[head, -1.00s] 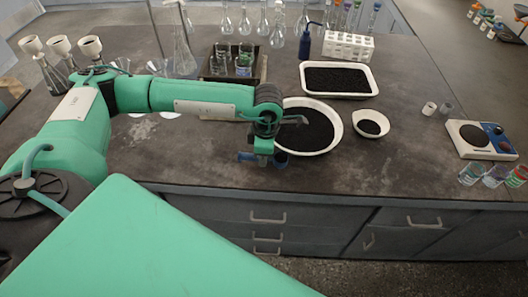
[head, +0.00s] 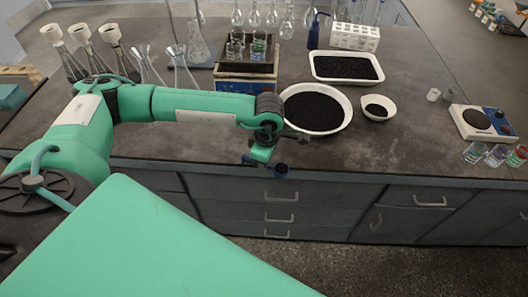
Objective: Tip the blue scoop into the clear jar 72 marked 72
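My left gripper (head: 264,162) hangs at the front edge of the bench, in front of the large white bowl of black grains. It appears shut on the blue scoop, whose small dark-blue cup (head: 281,170) sticks out to the right and whose other end (head: 248,160) shows on the left. The fingers are small and partly hidden by the wrist. What the cup holds is too dark to tell. Clear jars stand at the right front (head: 474,152) and on the box at the back (head: 234,49); I cannot read a 72 on any of them. My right gripper is out of view.
The large white bowl (head: 349,118), a small white bowl (head: 365,110) and a white tray (head: 316,74) hold black grains. A hot plate (head: 462,124) stands at right. Flasks (head: 185,75) stand at back left. The bench between the bowls and the right jars is clear.

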